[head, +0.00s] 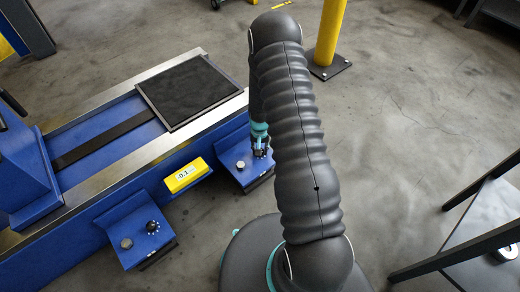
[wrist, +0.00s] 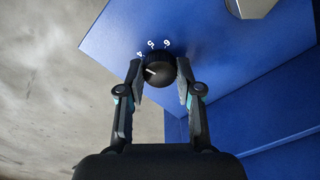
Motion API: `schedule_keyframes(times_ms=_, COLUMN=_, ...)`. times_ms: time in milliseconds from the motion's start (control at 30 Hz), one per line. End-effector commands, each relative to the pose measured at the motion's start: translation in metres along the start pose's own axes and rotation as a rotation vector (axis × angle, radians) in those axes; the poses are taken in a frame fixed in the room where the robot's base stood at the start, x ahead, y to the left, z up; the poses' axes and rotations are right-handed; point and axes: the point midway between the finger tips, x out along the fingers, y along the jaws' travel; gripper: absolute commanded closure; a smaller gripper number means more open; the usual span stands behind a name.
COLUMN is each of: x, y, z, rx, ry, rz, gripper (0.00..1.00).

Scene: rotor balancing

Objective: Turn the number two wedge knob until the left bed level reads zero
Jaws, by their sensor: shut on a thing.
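My gripper (head: 261,148) reaches down to the blue wedge block (head: 234,161) on the right in the head view. In the wrist view its fingers (wrist: 160,82) are shut on a round black knob (wrist: 159,68), one on each side. The knob has a white pointer line toward the left, and several white digits stand on the blue face around it. I cannot read a number naming this knob. The yellow level readout (head: 186,175) on the bed's side shows about -0.1, in small print.
A second blue block (head: 137,230) with a black knob (head: 153,226) and a bolt stands at the lower left. The blue bed (head: 140,150) carries a dark plate (head: 188,91). A yellow post (head: 328,35) stands behind my arm. A dark-framed table (head: 480,225) is at the right.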

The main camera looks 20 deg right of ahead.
Motion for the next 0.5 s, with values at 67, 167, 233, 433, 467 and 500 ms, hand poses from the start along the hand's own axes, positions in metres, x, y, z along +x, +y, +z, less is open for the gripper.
schedule_keyframes(times_ms=67, x=0.0001, y=0.0, z=0.0001, rx=0.0, ry=0.0, rz=0.0, gripper=1.0)
schedule_keyframes(times_ms=167, x=0.0001, y=0.0, z=0.0001, rx=0.0, ry=0.0, rz=0.0, gripper=1.0)
schedule_keyframes(times_ms=233, x=0.0, y=0.0, z=0.0001, rx=-0.001, ry=0.0, rz=0.0, gripper=1.0)
schedule_keyframes(times_ms=433, x=0.0001, y=0.0, z=0.0001, rx=-0.001, ry=0.0, rz=0.0, gripper=0.4)
schedule_keyframes(times_ms=467, x=0.0, y=0.0, z=0.0001, rx=-0.001, ry=0.0, rz=0.0, gripper=0.4)
schedule_keyframes(times_ms=500, x=0.0, y=0.0, z=0.0001, rx=-0.001, ry=0.0, rz=0.0, gripper=0.4)
